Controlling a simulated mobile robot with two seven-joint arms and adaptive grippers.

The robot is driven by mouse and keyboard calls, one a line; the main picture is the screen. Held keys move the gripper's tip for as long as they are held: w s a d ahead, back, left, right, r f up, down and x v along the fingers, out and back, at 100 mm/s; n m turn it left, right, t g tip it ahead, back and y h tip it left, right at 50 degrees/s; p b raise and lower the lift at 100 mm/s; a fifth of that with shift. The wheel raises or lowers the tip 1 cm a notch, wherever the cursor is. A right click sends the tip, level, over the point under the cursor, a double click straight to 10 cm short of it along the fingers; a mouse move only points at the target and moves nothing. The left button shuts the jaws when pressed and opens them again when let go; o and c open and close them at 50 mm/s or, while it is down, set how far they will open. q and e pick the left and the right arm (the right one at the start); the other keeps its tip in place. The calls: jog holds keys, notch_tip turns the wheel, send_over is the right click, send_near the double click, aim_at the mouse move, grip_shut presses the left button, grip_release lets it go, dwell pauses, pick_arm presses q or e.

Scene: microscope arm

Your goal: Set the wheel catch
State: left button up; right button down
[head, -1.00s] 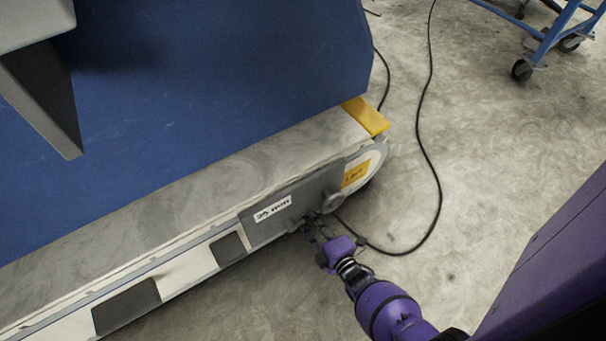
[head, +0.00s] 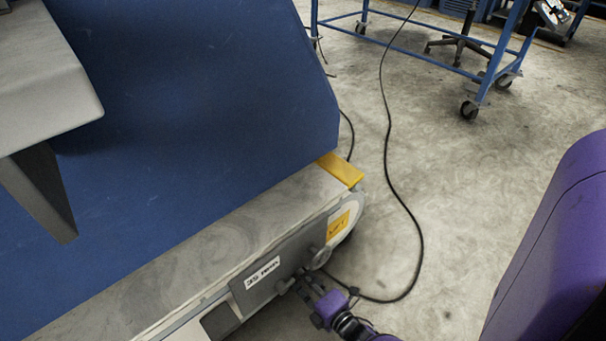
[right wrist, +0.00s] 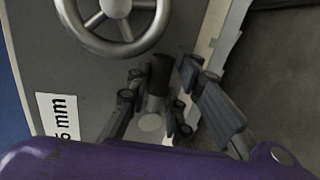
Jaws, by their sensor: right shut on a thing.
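A small grey handwheel (head: 320,257) sits on the grey side panel of the machine's base; it shows large at the top of the right wrist view (right wrist: 112,18). Beside it a short dark cylindrical knob (right wrist: 161,72), which looks like the catch, stands out from the panel. My right gripper (right wrist: 158,100) is shut on this knob, one dark finger on each side. In the head view the right gripper (head: 298,283) is at the panel's lower edge, just below the handwheel; the knob is too small to make out there. My left gripper is out of view.
A white label (head: 263,272) is on the panel. A yellow block (head: 341,169) sits on the base's corner, beside the blue machine body (head: 200,100). A black cable (head: 420,238) runs over the floor near my right arm. A blue wheeled cart (head: 490,75) stands behind, with open floor before it.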

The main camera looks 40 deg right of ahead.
jog(key=c, duration=1.5)
grip_release()
jog(key=shift+r, duration=0.1)
jog(key=shift+c, duration=0.2)
jog(key=d+v, duration=0.1)
jog(key=v, duration=1.1)
jog(key=shift+a, duration=0.4)
